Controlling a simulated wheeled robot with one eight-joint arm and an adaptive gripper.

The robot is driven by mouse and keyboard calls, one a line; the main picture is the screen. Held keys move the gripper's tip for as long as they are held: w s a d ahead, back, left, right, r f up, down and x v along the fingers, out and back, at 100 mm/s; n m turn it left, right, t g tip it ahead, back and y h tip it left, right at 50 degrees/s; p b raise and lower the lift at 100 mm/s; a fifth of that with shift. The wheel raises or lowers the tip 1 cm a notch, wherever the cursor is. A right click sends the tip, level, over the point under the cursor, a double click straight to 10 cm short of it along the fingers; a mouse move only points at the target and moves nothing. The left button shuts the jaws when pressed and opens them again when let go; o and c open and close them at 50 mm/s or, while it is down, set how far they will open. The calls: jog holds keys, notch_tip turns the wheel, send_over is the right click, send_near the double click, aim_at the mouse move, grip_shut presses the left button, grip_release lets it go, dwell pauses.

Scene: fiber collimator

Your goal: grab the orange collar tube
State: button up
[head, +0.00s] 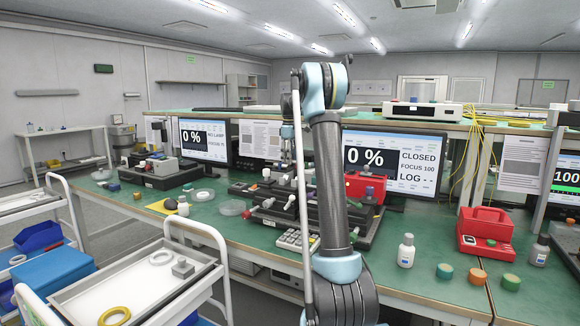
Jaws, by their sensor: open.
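A short round piece with an orange top (477,279) stands on the front right of the green bench. It is the only orange-topped piece I make out, and I cannot tell for sure that it is the collar tube. A green-topped round piece (444,271) stands to its left and another green-topped one (511,282) to its right, both apart from it. My arm rises through the middle of the head view and hides part of the bench. My gripper cannot be made out in this view.
A white bottle (406,251) and a red case (485,231) stand near the round pieces. Dark optical stages and a keypad (297,241) crowd the bench behind my arm. A white cart (150,285) with a yellow ring (114,316) stands at the front left.

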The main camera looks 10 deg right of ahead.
grip_shut()
